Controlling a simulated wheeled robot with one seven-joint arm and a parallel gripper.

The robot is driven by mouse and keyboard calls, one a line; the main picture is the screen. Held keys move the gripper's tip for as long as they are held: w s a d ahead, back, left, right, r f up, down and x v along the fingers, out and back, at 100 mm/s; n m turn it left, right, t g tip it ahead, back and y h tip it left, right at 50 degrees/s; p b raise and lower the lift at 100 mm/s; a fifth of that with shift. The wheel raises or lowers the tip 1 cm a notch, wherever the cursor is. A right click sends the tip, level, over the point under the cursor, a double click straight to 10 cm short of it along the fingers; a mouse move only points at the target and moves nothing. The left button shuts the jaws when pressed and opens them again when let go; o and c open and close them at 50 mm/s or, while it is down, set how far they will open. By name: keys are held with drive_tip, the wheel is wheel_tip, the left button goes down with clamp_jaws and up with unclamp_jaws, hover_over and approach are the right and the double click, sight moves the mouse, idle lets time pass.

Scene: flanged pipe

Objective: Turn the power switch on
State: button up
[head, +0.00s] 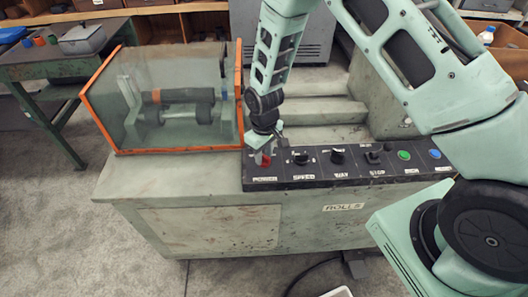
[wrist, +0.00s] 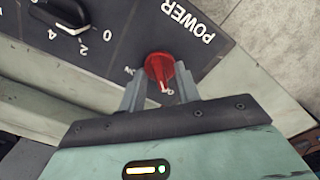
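The red power switch (wrist: 159,66) is a knob on the dark control panel, next to the white word POWER in the wrist view. A pale mark on it points down the picture, toward my gripper's body. In the head view the switch (head: 265,161) is at the panel's left end, partly covered by my gripper. My gripper (head: 262,153) points down at it. In the wrist view my gripper's two fingers (wrist: 160,84) stand on either side of the knob, with small gaps seeming to show. Its lettering is partly hidden by the fingers.
The panel (head: 350,176) has black knobs (head: 337,157) to the right of the switch, then a green button (head: 404,155) and a blue button (head: 435,154). A glass guard with an orange frame (head: 100,128) stands close on the left.

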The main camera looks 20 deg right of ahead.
drive_tip(key=shift+c, duration=0.3)
clamp_jaws()
drive_tip(key=shift+m, duration=0.3)
drive_tip(key=m+b, duration=0.1)
drive_tip(key=m, duration=0.7)
drive_tip(key=shift+b, duration=0.4)
drive_tip(key=m, duration=0.5)
drive_tip(key=shift+r, duration=0.1)
drive_tip(key=shift+m+p, duration=0.75)
drive_tip(key=shift+m, duration=1.45)
